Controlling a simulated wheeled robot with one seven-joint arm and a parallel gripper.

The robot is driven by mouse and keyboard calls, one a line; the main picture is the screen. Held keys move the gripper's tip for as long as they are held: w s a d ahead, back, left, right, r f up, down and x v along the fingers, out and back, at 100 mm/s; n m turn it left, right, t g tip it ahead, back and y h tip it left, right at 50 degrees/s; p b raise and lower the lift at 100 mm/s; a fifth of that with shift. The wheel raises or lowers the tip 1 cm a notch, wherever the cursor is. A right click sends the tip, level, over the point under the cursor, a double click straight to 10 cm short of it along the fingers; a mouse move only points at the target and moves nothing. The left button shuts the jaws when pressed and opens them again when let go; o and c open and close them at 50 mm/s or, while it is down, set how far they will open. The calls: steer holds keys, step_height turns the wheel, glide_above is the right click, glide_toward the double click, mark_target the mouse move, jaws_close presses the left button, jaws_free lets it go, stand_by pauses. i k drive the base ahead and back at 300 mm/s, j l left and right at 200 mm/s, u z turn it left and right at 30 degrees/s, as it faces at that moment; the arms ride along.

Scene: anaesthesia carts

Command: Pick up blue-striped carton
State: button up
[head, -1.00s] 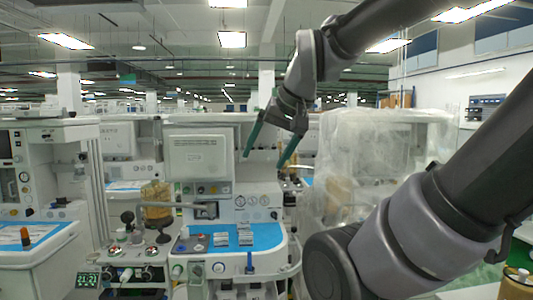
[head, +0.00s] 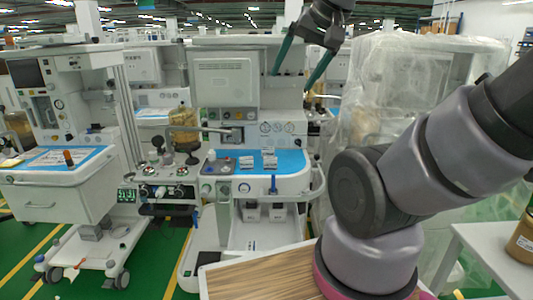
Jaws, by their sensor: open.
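My gripper (head: 292,81) is at the top of the head view, with its two green fingers spread apart and nothing between them. It hangs in front of the white anaesthesia cart (head: 225,80). Two small pale packs lie on the cart's blue work surface (head: 222,158): a left pack (head: 246,162) and a right pack (head: 269,161). They are too small for me to tell whether either is the blue-striped carton. My gripper appears above and to the right of them, apart from both.
Another cart (head: 60,190) with an orange-capped item (head: 69,158) stands at the left. A plastic-wrapped unit (head: 400,85) stands at the right. A wood-topped surface (head: 262,276) is in the foreground. Green floor shows between the carts.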

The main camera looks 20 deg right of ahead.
mark_target(269, 151)
steer(key=i+j+z, duration=0.25)
steer(key=j+z, duration=0.25)
steer(key=j, duration=0.2)
steer(key=i+j+z, duration=0.25)
steer(key=j, duration=0.2)
steer(key=j+z, duration=0.2)
steer(key=j, duration=0.15)
